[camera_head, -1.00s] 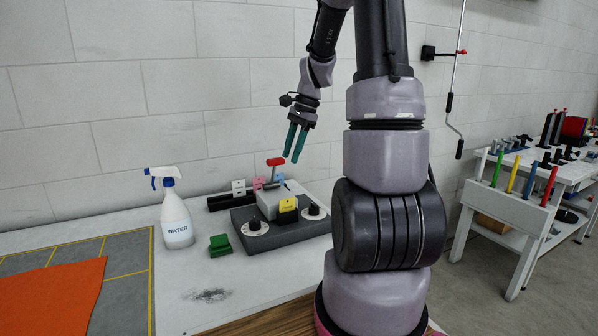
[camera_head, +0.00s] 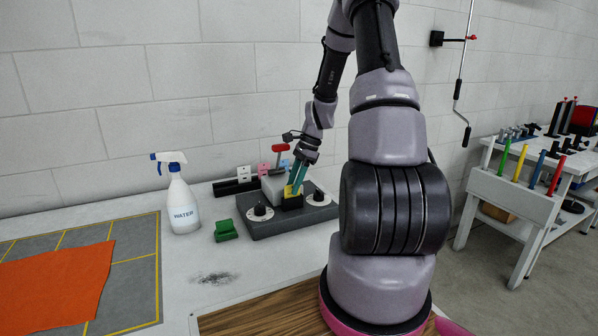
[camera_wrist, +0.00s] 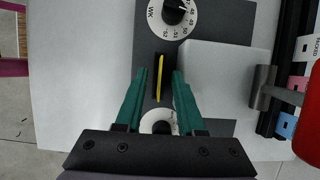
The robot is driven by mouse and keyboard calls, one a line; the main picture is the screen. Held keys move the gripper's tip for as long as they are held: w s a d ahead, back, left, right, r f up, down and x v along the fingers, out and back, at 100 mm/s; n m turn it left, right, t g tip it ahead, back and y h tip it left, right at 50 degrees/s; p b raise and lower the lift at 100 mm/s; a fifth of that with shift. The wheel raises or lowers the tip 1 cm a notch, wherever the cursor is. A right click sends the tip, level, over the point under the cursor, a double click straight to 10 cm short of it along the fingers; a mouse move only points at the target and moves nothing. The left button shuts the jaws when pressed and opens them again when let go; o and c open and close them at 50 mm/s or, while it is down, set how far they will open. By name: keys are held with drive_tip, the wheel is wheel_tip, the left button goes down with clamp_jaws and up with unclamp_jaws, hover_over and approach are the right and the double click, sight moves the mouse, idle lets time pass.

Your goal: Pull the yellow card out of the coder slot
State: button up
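The yellow card (camera_wrist: 160,76) stands edge-on in the dark coder slot (camera_wrist: 153,93) in the wrist view. It also shows in the head view (camera_head: 290,191), partly behind my fingers. The coder (camera_head: 252,230) is a dark grey base with two white-ringed dials and a pale grey block. My gripper (camera_wrist: 160,74) has teal fingers, one on each side of the card, with visible gaps between them and it. In the head view my gripper (camera_head: 296,185) points down at the card. The fingers are open, and their height against the card is hard to tell.
The pale block (camera_wrist: 220,75) is close to the right finger. A red-handled lever (camera_head: 280,148) rises behind the coder. Pink and white tags stand at the back. A green block (camera_head: 226,231) and a water spray bottle (camera_head: 182,205) are to the left. An orange cloth (camera_head: 55,285) lies farther left.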

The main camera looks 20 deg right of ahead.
drive_tip(key=shift+a+f, duration=0.25)
drive_tip(key=shift+f, duration=0.45)
clamp_jaws()
drive_tip(key=shift+r, duration=0.15)
drive_tip(key=shift+r, duration=3.35)
drive_tip(key=shift+r, duration=0.25)
